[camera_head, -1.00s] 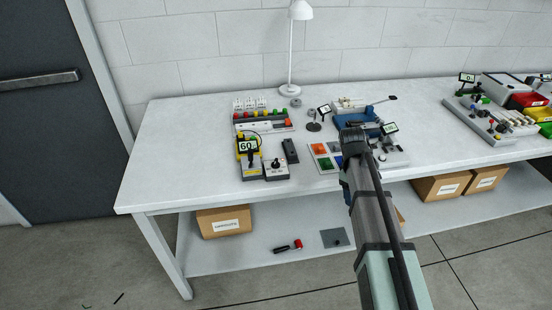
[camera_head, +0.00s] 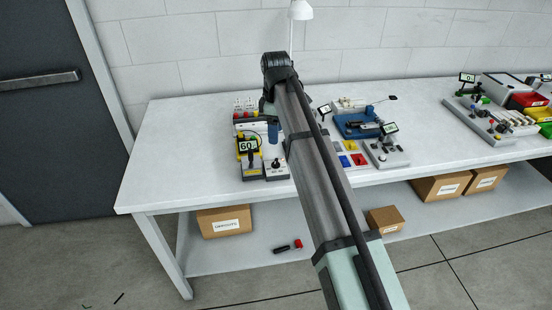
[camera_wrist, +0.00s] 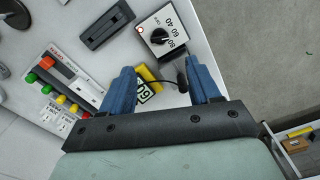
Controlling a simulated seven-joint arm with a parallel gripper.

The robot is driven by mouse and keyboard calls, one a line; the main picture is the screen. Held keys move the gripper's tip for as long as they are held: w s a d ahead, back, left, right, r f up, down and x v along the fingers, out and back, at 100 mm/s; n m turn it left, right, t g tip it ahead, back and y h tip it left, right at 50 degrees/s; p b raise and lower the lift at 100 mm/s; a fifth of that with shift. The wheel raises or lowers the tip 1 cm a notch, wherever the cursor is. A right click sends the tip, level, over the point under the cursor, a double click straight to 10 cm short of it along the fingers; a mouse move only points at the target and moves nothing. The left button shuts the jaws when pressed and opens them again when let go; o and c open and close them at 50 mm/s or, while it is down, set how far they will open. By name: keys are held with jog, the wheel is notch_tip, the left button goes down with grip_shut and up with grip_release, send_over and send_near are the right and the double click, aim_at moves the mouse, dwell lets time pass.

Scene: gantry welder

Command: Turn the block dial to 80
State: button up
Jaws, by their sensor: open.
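The block dial is a white block (camera_wrist: 185,22) with a round black knob (camera_wrist: 158,37) and printed numbers including 40, 60 and 80. In the head view the block (camera_head: 277,172) stands near the table's front edge. Its exact pointer setting is too small to read. A yellow-framed display (camera_head: 247,146) beside it reads 60; it shows upside down in the wrist view (camera_wrist: 145,92). My gripper (camera_wrist: 160,68) is open and empty, with blue fingers spread above the display. The knob lies beyond the fingertips in the picture, apart from them. In the head view my gripper (camera_head: 272,136) hangs behind the block.
A black lever (camera_wrist: 181,76) rises between the fingers in the picture. A dark slab (camera_wrist: 106,25) lies by the dial block. A panel with coloured buttons (camera_wrist: 55,80) stands to the left. A blue tray (camera_head: 358,124) and other instruments are farther right. The table's left end is clear.

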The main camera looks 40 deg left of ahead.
aim_at(276, 161)
notch_tip(276, 161, down, 12)
jog(key=shift+r, duration=0.15)
dwell(0.3)
jog(key=c, duration=1)
